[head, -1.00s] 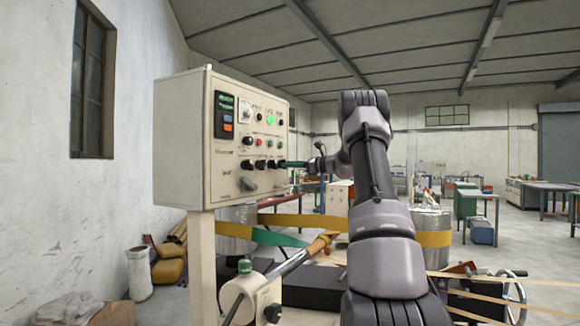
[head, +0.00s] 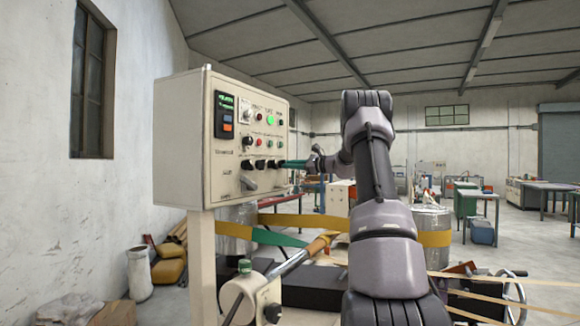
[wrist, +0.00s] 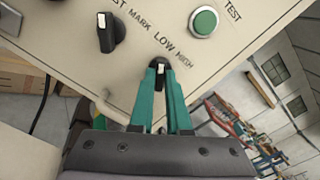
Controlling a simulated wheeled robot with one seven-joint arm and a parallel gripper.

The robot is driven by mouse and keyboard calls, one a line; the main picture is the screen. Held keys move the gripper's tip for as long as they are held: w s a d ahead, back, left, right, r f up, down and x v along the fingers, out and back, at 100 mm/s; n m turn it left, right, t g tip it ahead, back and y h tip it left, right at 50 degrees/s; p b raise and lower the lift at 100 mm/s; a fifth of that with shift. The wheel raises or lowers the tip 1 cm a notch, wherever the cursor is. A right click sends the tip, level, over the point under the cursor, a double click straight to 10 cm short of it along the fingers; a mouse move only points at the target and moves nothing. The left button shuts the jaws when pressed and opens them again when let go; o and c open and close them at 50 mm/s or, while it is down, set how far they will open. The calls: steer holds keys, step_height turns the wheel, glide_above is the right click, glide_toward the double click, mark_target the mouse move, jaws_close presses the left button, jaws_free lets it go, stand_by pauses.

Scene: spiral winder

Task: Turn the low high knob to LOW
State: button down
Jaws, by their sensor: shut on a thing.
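The low high knob (wrist: 160,68) is a small black knob with a white mark, just below the LOW and HIGH lettering in the wrist view. My gripper (wrist: 160,75) has its two green fingers closed around this knob, one on each side. The white mark points roughly up in the picture, between the two words. In the head view my gripper (head: 286,163) reaches the lower right edge of the cream control panel (head: 178,140). The knob itself is hidden there by the fingers.
Another black knob (wrist: 111,32) sits to the left by the MARK label, and a green button (wrist: 203,21) by TEST to the upper right. A yellow band (head: 300,221) and a metal roller lie below and behind my arm. The panel's right edge is close to my gripper.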

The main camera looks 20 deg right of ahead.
steer(key=c, duration=0.9)
jaws_free()
steer(key=shift+d, duration=0.1)
steer(key=v, duration=1)
steer(key=shift+s+d, duration=0.2)
steer(key=shift+s, duration=0.1)
